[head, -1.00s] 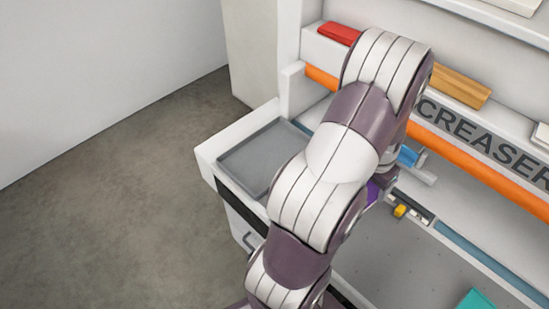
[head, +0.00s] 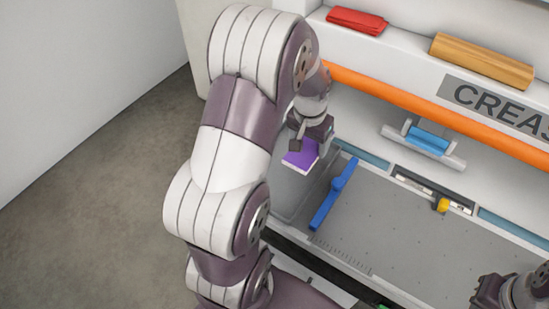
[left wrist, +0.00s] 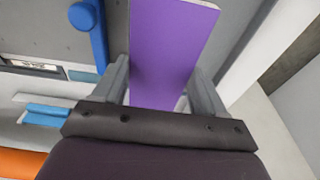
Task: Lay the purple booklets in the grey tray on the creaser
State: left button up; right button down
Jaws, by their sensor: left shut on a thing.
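My left gripper (head: 310,141) is shut on a purple booklet (head: 300,154), which has a white edge. It holds the booklet over the grey tray (head: 283,187) at the left end of the creaser. In the left wrist view the booklet (left wrist: 170,45) stands out between the two fingers (left wrist: 160,82). My left arm covers much of the tray, so its left part is hidden. I cannot tell the exact height of the booklet over the tray. My right gripper (head: 488,291) shows only partly at the lower right corner; its fingertips are unclear.
A blue bar with a knob (head: 335,190) lies just right of the tray. The grey creaser bed (head: 395,235) is mostly clear. A yellow slider (head: 442,204), a blue-and-white handle (head: 425,143) and an orange bar (head: 440,110) lie behind. A red pad (head: 357,20) and wooden block (head: 482,60) sit on the ledge.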

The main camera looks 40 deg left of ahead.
pick_arm(q)
send_over(278, 164)
jog(key=f, duration=0.4)
jog(key=shift+s+a+f, duration=0.15)
jog(key=shift+s+f, duration=0.1)
jog(key=shift+f, duration=0.1)
jog(key=f, duration=0.1)
jog(key=f+p, duration=0.1)
jog(key=f, duration=0.1)
jog(key=shift+d+f, duration=0.3)
jog(key=shift+d, duration=0.1)
jog(key=shift+a+f, duration=0.15)
jog(key=shift+a, duration=0.1)
jog(key=shift+f, duration=0.15)
jog(key=o, duration=1.2)
jog(key=shift+d, duration=0.1)
notch_tip(278, 164, up, 12)
jog(key=s, duration=0.2)
jog(key=s+d, duration=0.3)
jog(key=d, duration=0.5)
jog(key=s+d+f+m, duration=0.1)
jog(key=s+d, duration=0.2)
jog(key=d, duration=0.6)
